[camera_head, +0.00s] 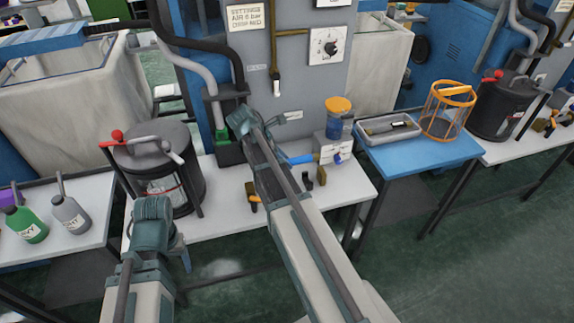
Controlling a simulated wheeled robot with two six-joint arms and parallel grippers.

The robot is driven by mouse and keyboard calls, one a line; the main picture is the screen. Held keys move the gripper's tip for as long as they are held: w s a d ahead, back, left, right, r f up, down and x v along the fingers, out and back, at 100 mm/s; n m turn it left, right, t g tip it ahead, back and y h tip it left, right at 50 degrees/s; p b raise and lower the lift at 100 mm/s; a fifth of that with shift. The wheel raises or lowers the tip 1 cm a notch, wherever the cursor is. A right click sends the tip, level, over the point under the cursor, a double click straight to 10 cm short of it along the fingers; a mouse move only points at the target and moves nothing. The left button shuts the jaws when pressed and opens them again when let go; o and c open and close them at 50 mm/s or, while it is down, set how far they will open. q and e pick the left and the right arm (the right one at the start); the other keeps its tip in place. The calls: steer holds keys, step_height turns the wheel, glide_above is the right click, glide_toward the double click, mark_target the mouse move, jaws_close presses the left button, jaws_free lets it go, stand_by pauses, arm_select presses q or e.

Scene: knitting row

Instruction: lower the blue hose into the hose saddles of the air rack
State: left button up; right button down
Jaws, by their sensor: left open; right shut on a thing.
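The blue hose (301,159) shows as a short stretch on the white table, right of my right forearm; the rest is hidden behind that arm. Its visible right end lies beside a grey block with a white label (330,152). Small black upright pieces (308,182), perhaps hose saddles, stand in front of the hose, apart from it in the picture. My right gripper (265,165) is mostly hidden by its own arm and is shut, apparently on the hose. My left gripper (180,252) is open and empty, low at the table's front edge.
A black canister with a red knob (160,165) stands left of my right arm. The blue table (420,152) at right holds a grey tray (390,128) and an orange wire basket (448,112).

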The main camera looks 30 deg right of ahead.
steer(key=shift+f, duration=0.25)
step_height(320, 180, down, 9)
steer(key=b, duration=0.9)
steer(key=shift+f, duration=0.15)
jaws_free()
stand_by(0.5)
step_height(320, 180, up, 9)
steer(key=p, duration=0.8)
steer(key=shift+p, duration=0.4)
